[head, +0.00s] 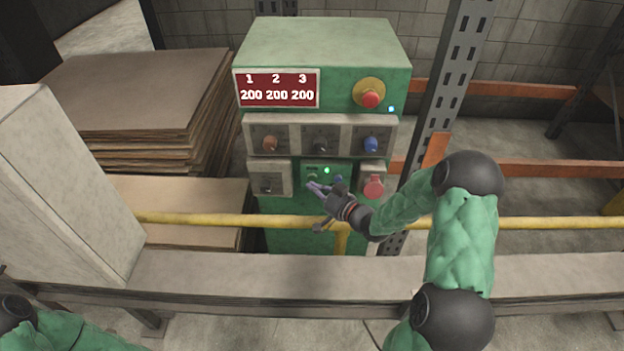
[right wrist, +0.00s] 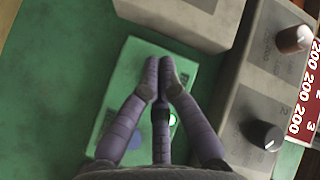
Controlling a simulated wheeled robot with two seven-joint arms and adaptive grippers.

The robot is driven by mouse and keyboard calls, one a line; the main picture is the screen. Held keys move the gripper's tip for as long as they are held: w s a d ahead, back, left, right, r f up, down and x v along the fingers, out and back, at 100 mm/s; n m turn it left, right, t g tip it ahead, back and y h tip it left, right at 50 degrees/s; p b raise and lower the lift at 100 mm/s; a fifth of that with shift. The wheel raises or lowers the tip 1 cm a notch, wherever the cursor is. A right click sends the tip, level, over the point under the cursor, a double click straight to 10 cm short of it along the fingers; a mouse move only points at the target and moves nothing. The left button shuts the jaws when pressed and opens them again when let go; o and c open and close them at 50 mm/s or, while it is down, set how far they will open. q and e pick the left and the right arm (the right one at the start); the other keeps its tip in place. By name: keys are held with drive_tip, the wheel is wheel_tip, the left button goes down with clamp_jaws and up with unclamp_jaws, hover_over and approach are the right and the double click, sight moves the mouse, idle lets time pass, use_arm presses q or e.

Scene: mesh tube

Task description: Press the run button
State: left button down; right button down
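The machine has a small green panel (head: 318,167) with a lit green light (head: 327,170). My right gripper (head: 313,188) is in front of this panel, its purple fingers hiding part of it. In the right wrist view, the right gripper (right wrist: 160,68) has its fingertips together, with nothing seen between them. They lie over the green panel (right wrist: 125,75), and the lit light (right wrist: 172,120) shows beside the fingers. I cannot read which button is the run button, nor tell whether the fingertips touch the panel. My left gripper is out of view; only part of that arm shows.
The green machine (head: 325,50) also carries a red display (head: 277,88), a red emergency button (head: 371,99), several knobs and a larger red button (head: 374,187). A yellow rail (head: 540,222) crosses in front. Stacked boards (head: 140,95) stand left.

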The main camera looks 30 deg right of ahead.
drive_tip(key=s+a, duration=0.2)
drive_tip(key=s, duration=0.2)
drive_tip(key=shift+s+a, duration=0.2)
drive_tip(key=shift+a, duration=0.2)
drive_tip(key=shift+r+p, duration=0.1)
drive_tip(key=shift+p, duration=0.25)
idle(0.4)
